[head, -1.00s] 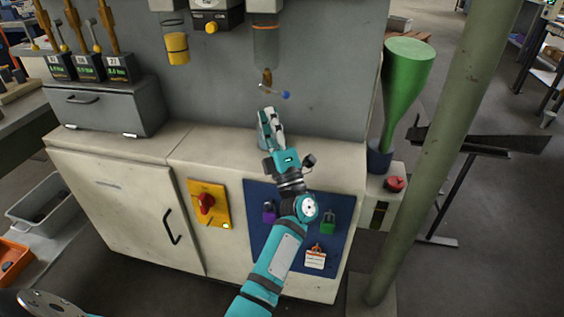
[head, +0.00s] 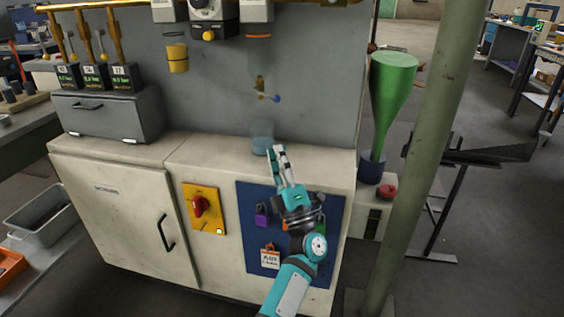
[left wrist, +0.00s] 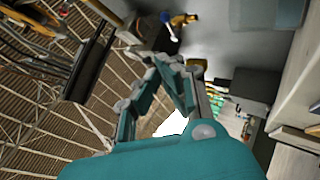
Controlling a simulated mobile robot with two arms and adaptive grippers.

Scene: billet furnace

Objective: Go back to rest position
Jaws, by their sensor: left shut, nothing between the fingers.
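My left gripper (head: 277,151) is shut and empty, in front of the pale cabinet's top edge in the head view. Its closed fingers (left wrist: 170,62) also show in the left wrist view. A bluish clear cup (head: 262,138) stands on the cabinet top just behind the fingertips, below a small tap with a blue-tipped handle (head: 268,96). The gripper looks apart from the cup. My right gripper is in neither view.
A blue panel (head: 255,262) with padlocks and a yellow plate with a red switch (head: 200,208) are on the cabinet front. A green funnel (head: 391,90), a red button (head: 386,191) and a grey-green post (head: 425,160) stand to the right.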

